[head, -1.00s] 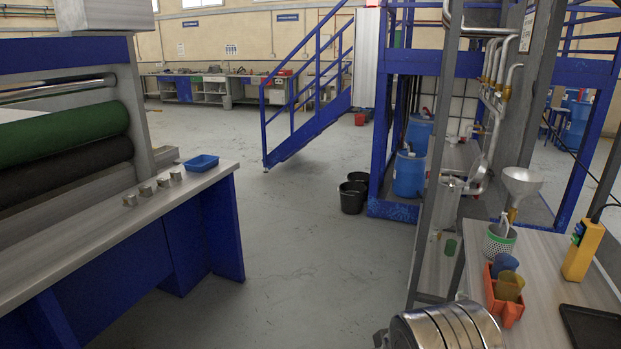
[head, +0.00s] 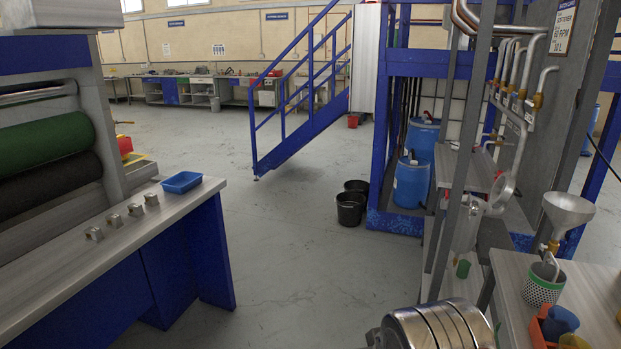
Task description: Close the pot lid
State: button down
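A round silver metal pot (head: 466,234) stands on the shelf frame at right of centre, partly hidden by a grey post. A round metal disc that looks like its lid (head: 501,190) stands tilted up at the pot's upper right, so the pot appears open. The hinge between them is too small to make out. The ribbed metal cylinder at the bottom edge looks like part of my own arm. My gripper does not show.
A table at the right holds a funnel (head: 568,209), a perforated cup (head: 543,284) and an orange holder with cups. Grey posts stand before the pot. A bench with a blue tray (head: 181,182) is at left. The floor between is clear; black buckets (head: 350,208) stand farther back.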

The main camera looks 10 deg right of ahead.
aim_at(511, 189)
jog(key=i, duration=2)
jog(key=z, duration=3.3)
